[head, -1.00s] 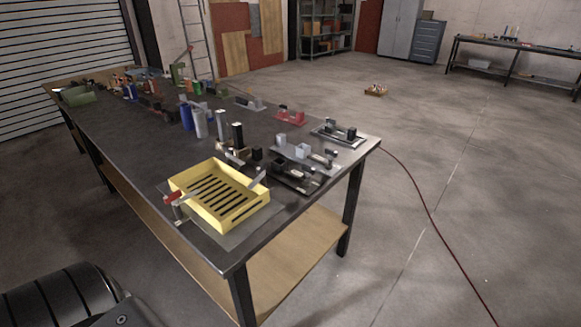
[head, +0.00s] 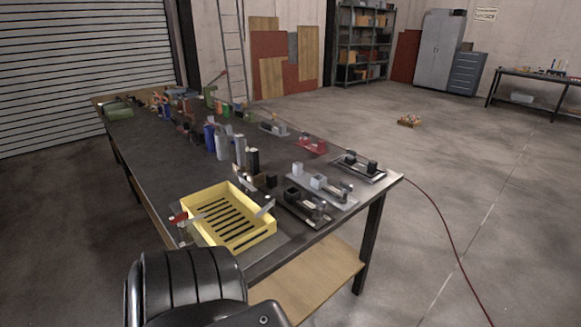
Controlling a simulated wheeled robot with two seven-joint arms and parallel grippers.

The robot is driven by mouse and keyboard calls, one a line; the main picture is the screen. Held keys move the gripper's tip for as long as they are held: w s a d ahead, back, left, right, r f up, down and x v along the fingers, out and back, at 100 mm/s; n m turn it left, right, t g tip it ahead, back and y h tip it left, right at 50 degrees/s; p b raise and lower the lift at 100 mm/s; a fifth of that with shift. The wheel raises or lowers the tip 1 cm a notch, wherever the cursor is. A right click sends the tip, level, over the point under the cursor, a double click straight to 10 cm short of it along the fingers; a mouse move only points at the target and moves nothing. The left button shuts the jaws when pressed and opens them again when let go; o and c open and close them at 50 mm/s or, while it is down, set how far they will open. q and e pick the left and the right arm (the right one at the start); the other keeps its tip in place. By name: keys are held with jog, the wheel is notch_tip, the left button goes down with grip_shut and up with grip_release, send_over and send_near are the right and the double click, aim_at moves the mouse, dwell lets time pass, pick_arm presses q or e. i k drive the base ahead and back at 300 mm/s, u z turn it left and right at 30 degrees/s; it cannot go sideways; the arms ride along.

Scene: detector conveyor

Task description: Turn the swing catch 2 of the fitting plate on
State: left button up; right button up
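A yellow slotted tray (head: 250,238) sits on a thin grey plate (head: 284,242) at the near end of the long dark workbench. A grey lever (head: 265,207) lies at the tray's right side. These may be the swing catches of the fitting plate, but I see no numbers and cannot tell which is catch 2. Neither gripper is in view. A black rounded part of my own arm shows at the bottom, in front of the bench.
Fixtures with small blocks stand right of the tray: a dark one (head: 308,207), a light grey one (head: 322,185), a black one (head: 362,166) and a red one (head: 312,146). Upright cylinders (head: 222,145) stand behind. A red cable (head: 447,222) crosses the open floor at right.

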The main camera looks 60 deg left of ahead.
aim_at(270, 199)
jog(key=u, duration=0.05)
jog(key=i, duration=0.85)
jog(key=u, duration=2.3)
